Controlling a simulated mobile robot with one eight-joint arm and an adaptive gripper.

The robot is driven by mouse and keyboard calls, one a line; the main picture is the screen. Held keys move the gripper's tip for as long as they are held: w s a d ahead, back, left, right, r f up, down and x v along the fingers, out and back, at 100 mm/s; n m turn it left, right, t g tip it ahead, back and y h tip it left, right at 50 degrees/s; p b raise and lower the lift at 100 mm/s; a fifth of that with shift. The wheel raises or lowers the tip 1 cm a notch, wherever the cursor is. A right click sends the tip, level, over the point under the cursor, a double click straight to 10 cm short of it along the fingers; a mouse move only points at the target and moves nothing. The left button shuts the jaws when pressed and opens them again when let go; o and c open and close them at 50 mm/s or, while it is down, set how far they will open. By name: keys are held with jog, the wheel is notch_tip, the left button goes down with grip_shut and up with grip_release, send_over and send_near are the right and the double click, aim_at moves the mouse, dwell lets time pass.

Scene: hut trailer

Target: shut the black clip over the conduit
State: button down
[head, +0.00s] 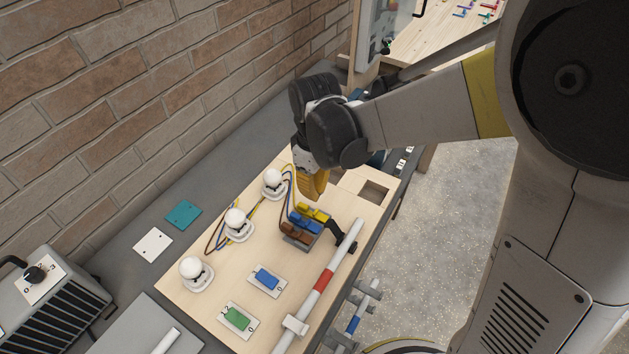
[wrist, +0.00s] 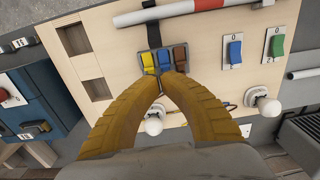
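The black clip (head: 337,232) is near the upper end of the white conduit (head: 338,258). Its dark arm seems to stick out from the conduit toward the coloured levers, so it looks open. In the wrist view the clip (wrist: 152,27) is at the top, with its arm extending below the conduit (wrist: 183,10). My gripper (head: 314,196) has yellow fingers, is above the board behind the levers and is apart from the clip. In the wrist view the fingertips (wrist: 162,79) come together with little or no gap and hold nothing visible.
The yellow, blue and brown lever block (head: 303,225) sits between my gripper and the clip. White lamps (head: 236,224) with wires stand on the left. A white clip (head: 295,325) holds the conduit lower down. Blue and green switches (head: 266,280) are nearby.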

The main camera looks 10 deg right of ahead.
notch_tip(320, 180, down, 8)
jog(key=b, duration=0.6)
jog(key=shift+f, duration=0.2)
jog(key=shift+s+d, duration=1.15)
jog(key=shift+d, duration=0.3)
jog(key=shift+s+d, duration=1.1)
jog(key=shift+d, duration=0.4)
jog(key=shift+s+d, duration=1.15)
jog(key=shift+d, duration=0.3)
jog(key=r+p, duration=0.4)
jog(key=r, duration=0.1)
jog(key=shift+w+a, duration=0.2)
jog(key=shift+w+a, duration=0.1)
jog(key=shift+f, duration=0.1)
